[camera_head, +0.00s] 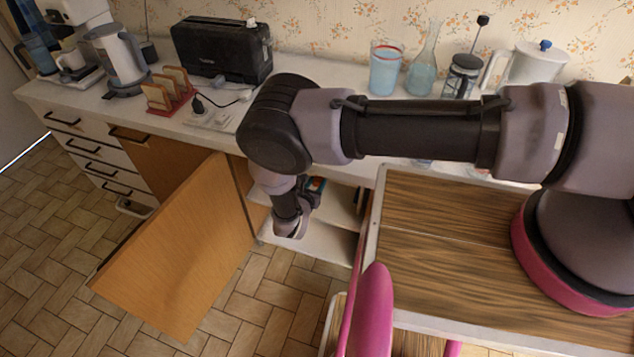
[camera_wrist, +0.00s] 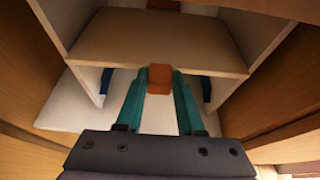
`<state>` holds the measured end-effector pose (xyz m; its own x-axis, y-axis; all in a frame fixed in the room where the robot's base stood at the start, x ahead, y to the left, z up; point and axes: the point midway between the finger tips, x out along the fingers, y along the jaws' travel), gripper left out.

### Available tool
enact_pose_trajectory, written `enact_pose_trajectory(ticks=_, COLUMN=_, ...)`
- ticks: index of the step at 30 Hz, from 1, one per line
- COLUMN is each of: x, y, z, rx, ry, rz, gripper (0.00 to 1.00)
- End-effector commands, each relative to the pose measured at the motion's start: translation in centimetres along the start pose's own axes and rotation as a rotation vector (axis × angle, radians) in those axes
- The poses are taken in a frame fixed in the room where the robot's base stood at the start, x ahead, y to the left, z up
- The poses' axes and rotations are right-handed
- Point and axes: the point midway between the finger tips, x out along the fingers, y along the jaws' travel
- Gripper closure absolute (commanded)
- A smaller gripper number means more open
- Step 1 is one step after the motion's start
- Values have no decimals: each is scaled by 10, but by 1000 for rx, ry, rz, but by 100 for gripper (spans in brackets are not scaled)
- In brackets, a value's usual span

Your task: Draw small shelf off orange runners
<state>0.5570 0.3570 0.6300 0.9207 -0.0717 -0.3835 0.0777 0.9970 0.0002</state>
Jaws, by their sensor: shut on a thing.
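The small shelf (camera_wrist: 150,40) is a pale wooden board inside a low cabinet, filling the upper middle of the wrist view. An orange block (camera_wrist: 160,78) sits at the middle of its near edge, and another orange piece (camera_wrist: 164,5) shows behind the board. My gripper (camera_wrist: 160,75) has its two teal fingers on either side of the near orange block, shut on it. In the head view my gripper (camera_head: 290,229) points down at the cabinet opening, its fingertips mostly hidden. I cannot tell how the shelf rests on its runners.
An open cabinet door (camera_head: 185,250) stands to the left of my arm. A white lower board (camera_head: 300,248) lies under the opening. A wood-grain table with a pale rim (camera_head: 440,215) and a pink chair (camera_head: 372,310) are close on the right. Tiled floor (camera_head: 265,300) is clear below.

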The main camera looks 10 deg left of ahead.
Motion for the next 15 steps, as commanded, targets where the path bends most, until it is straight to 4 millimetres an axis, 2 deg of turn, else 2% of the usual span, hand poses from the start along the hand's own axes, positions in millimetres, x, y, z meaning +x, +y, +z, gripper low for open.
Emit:
enact_pose_trajectory(ticks=5, x=-2, y=0, z=0, rx=0, ry=-1, rz=0, gripper=100)
enact_pose_trajectory(ticks=15, x=-19, y=0, z=-7, rx=0, ry=-1, rz=0, gripper=100)
